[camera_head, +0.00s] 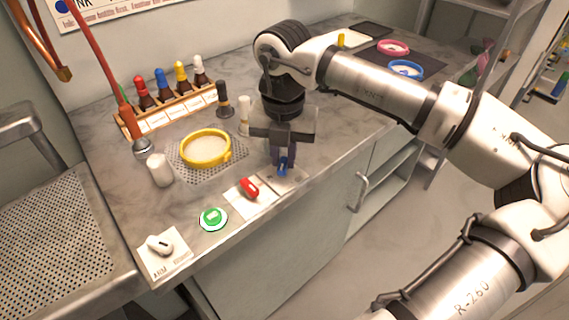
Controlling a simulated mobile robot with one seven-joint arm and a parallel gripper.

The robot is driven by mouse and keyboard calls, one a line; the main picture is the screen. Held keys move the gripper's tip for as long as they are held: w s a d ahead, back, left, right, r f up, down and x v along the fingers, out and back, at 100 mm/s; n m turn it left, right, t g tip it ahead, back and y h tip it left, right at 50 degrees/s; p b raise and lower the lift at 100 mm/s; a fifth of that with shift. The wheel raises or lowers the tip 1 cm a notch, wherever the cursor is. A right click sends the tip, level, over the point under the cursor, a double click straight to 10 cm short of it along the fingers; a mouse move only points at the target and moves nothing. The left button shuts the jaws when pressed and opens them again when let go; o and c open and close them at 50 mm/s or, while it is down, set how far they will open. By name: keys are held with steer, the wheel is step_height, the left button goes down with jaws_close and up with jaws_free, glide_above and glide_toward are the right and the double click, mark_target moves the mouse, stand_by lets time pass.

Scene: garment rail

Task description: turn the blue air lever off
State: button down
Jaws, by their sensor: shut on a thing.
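The blue air lever (284,168) stands near the front edge of the grey worktop, to the right of a red lever. My gripper (282,157) points down over the blue lever and is shut on it. The fingers hide the upper part of the lever, and its base plate (296,180) shows only in part. I cannot tell the lever's exact angle from this view.
A yellow ring (206,149) sits behind on a perforated mat. A wooden rack (160,118) of bottles stands behind. Pink (394,47) and blue rings (405,69) lie back right.

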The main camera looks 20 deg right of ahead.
mark_target(280, 161)
steer(key=n+b, duration=0.3)
steer(key=n, duration=0.2)
steer(key=shift+w+a+n, duration=0.1)
steer(key=shift+a+n, duration=0.05)
steer(key=shift+n, duration=0.25)
steer(key=shift+a+n+b, duration=0.15)
steer(key=shift+n+b, duration=0.5)
steer(key=shift+n, duration=1.55)
steer(key=shift+r, duration=0.1)
steer(key=c, duration=1.4)
jaws_free()
steer(key=shift+o, duration=0.2)
step_height(280, 161, up, 14)
steer(key=p, duration=0.9)
steer(key=shift+f, duration=0.2)
